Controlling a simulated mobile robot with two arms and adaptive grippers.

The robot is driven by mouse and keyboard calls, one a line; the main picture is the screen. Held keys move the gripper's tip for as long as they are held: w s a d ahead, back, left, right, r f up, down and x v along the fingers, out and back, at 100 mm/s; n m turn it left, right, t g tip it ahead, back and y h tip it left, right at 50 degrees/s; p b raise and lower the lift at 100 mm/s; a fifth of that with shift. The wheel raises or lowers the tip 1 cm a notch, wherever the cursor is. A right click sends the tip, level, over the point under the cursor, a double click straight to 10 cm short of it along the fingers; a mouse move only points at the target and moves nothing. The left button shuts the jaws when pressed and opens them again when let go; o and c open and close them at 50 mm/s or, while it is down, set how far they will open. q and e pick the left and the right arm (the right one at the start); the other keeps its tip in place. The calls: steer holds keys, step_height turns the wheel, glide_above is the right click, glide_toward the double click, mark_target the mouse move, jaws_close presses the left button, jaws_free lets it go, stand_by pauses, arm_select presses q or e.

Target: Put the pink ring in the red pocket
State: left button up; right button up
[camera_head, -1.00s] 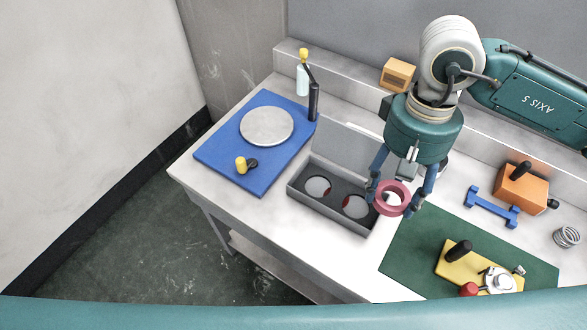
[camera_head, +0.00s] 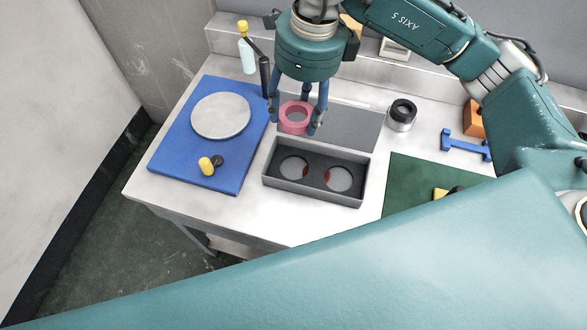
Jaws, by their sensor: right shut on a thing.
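The pink ring (camera_head: 297,129) is held in my right gripper (camera_head: 294,122), whose fingers are shut on its sides. The ring is tilted so its hole shows, and it appears above the back left of the grey case (camera_head: 318,200). The case lies open, its lid (camera_head: 350,126) behind it. Its dark insert has a left round pocket (camera_head: 292,167) and a right round pocket (camera_head: 340,179). A sliver of red shows at the inner edge of each, so I cannot tell which is the red pocket. The ring is apart from both. My left gripper is not in view.
A blue mat (camera_head: 170,160) with a round grey plate (camera_head: 221,115) and a yellow-knobbed piece (camera_head: 206,166) lies left. A black-and-silver cylinder (camera_head: 402,113), blue bracket (camera_head: 465,146) and green mat (camera_head: 402,185) are right. My own arm covers the lower right.

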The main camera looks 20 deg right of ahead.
steer(key=m, duration=0.2)
steer(key=p, duration=0.3)
glide_above(294, 169)
step_height(294, 169, down, 15)
steer(key=shift+s+d+f, duration=0.1)
steer(key=shift+f, duration=0.3)
step_height(294, 169, down, 4)
steer(key=shift+r+p, duration=0.25)
steer(key=shift+p, duration=0.15)
steer(key=shift+f, duration=0.35)
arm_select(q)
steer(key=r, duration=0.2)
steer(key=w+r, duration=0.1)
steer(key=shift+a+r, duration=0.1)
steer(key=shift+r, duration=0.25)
